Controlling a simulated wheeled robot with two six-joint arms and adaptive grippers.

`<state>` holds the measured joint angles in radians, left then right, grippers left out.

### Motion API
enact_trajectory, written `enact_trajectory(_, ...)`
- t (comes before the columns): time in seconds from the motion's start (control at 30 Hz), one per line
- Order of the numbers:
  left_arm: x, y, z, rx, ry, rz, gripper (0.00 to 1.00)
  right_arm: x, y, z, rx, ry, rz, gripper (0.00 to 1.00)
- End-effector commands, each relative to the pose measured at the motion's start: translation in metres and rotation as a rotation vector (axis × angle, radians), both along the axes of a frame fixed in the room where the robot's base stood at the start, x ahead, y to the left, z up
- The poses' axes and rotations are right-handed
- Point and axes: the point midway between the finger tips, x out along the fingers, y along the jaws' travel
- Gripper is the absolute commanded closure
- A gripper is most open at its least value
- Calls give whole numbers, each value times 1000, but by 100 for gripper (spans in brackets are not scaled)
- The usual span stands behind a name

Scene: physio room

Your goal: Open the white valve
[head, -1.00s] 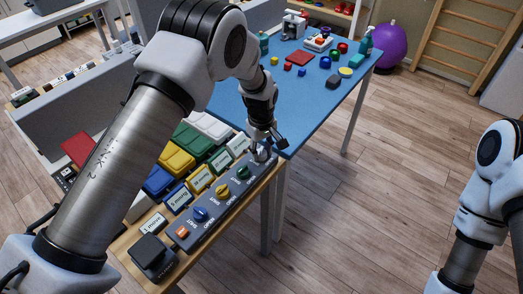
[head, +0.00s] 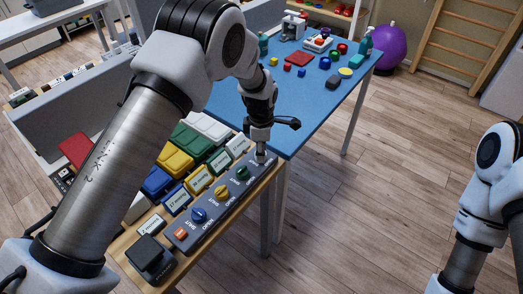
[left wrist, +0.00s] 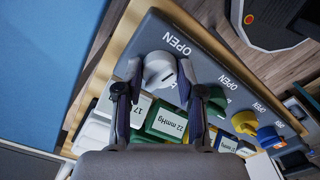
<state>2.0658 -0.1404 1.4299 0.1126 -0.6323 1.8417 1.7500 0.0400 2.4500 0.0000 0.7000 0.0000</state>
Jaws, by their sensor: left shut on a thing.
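The white valve (left wrist: 160,68) is a round knob at one end of the grey panel (left wrist: 205,55), beside the word OPEN. A small dark mark shows on the knob; I cannot tell which word it points to. My left gripper (left wrist: 159,75) is shut on the white valve, one finger on each side of it. In the head view my left gripper (head: 261,152) reaches down from above onto the far end of the panel and mostly hides the valve. My right arm shows at the right edge of the head view, with its gripper out of the picture.
Green (head: 241,173), blue (head: 198,215) and orange (head: 181,233) controls follow along the panel. Coloured cuffs and mmHg displays stand beside it. The blue table (head: 300,100) behind holds several small objects. Open floor lies to the right.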

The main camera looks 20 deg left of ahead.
Motion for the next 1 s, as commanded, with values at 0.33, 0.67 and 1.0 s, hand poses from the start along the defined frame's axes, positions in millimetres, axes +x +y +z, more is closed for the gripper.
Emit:
enact_trajectory(0.33, -3, 1, -4, 1, 9, 177, 97, 0, 0, -2, 0, 0, 0, 60)
enact_trajectory(0.67, -4, 1, -4, 2, 12, 216, 97, 0, 0, -3, 0, 0, 0, 60)
enact_trajectory(1.0, -4, 1, -4, 1, 13, 215, 37, 0, 0, -3, 0, 0, 0, 60)
